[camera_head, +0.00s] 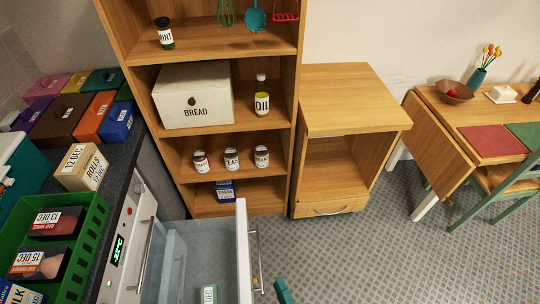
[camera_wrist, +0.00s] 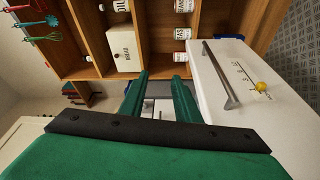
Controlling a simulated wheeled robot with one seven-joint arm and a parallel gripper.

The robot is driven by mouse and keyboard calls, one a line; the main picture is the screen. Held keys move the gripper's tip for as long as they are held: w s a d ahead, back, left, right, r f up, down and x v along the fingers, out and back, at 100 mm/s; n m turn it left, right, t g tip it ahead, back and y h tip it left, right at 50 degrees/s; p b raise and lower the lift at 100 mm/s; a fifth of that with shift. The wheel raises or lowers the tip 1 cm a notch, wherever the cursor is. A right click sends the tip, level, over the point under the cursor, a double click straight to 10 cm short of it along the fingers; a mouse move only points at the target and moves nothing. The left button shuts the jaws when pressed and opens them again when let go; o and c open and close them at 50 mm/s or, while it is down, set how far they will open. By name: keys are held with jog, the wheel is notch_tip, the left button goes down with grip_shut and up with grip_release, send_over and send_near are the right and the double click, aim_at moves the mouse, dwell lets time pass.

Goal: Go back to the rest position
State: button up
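My gripper (camera_wrist: 161,78) shows in the wrist view as two green fingers with a clear gap between them. Nothing is held in the gap. The fingers point toward the shelf, beside the white drawer front (camera_wrist: 245,95) and its metal handle (camera_wrist: 218,75), apart from the handle as far as I can tell. In the head view only a small teal tip, probably part of my gripper, shows at the bottom edge, right of the drawer's handle (camera_head: 256,262).
The white drawer (camera_head: 243,250) stands open, with a green-labelled item (camera_head: 209,294) inside. A wooden shelf (camera_head: 222,206) holds jars and a bread box (camera_head: 194,96). A counter with a green crate (camera_head: 92,235) is at left. Grey floor (camera_head: 365,235) is free at right, before the table (camera_head: 447,115).

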jog(key=s+a+r+m+g+h, duration=0.1)
jog(key=s+a+r+m+h, duration=0.1)
jog(key=s+r+m, duration=0.5)
jog(key=s+a+r+m+g+h, duration=0.1)
jog(key=s+r+m+h, duration=0.4)
jog(key=r+m, duration=0.8)
jog(key=s, duration=0.2)
jog(key=shift+s+a+r+m, duration=0.3)
jog(key=shift+s+a, duration=0.1)
jog(key=shift+w, duration=0.1)
